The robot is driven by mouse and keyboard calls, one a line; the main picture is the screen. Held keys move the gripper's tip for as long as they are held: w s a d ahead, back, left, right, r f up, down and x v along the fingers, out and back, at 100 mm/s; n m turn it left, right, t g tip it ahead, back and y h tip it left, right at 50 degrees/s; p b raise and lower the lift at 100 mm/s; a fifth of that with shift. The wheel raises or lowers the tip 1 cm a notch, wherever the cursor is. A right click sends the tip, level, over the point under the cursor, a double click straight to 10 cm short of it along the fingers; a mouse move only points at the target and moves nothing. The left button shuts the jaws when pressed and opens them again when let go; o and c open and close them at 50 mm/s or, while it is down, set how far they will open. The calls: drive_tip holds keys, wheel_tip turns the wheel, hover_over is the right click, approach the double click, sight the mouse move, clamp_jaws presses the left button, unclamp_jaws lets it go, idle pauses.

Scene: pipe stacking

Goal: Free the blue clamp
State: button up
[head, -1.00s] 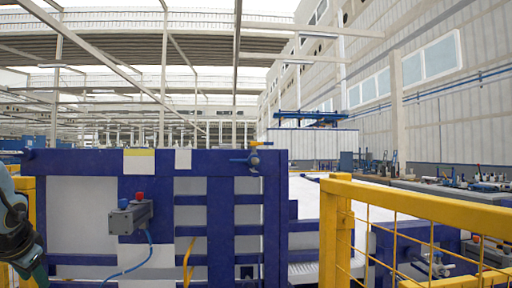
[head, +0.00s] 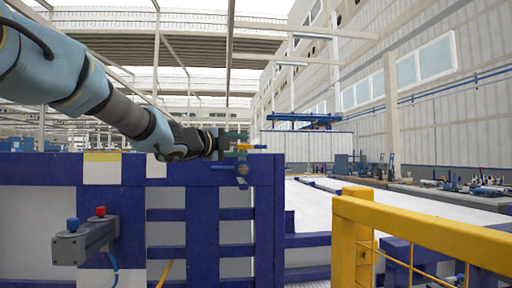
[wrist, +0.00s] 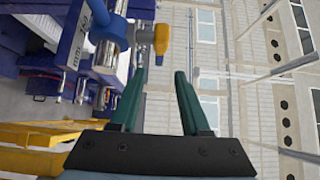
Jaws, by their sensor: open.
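The blue clamp (head: 241,169) sits on the top rail of the blue frame (head: 200,172), at its right part in the head view. It has a yellow-orange end piece (wrist: 161,39), seen in the wrist view. My gripper (head: 235,141) reaches in from the left, just above the clamp and the rail in the head view. In the wrist view its two green fingers (wrist: 160,80) are spread with nothing between them. The clamp (wrist: 112,30) lies beyond the fingertips, up and to the left there. Contact with it cannot be made out.
A yellow railing (head: 400,220) stands at the right front. A grey box (head: 85,241) with red and blue knobs is fixed to the frame at the left. A long bench with tools (head: 470,190) runs at the far right. The space above the frame is open.

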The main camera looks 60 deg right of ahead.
sight(257, 146)
drive_tip(key=d+p, duration=0.1)
drive_tip(key=d, duration=0.1)
drive_tip(key=d+p, duration=0.1)
drive_tip(key=d, duration=0.2)
drive_tip(key=s+d+p, duration=0.1)
drive_tip(key=d, duration=0.2)
drive_tip(key=shift+s+d+r+p, duration=0.1)
drive_tip(key=shift+d+p, duration=0.1)
drive_tip(key=shift+p, duration=0.15)
drive_tip(key=shift+s+d, duration=0.1)
drive_tip(key=shift+d, duration=0.35)
clamp_jaws()
drive_tip(key=shift+f, duration=0.2)
idle(0.4)
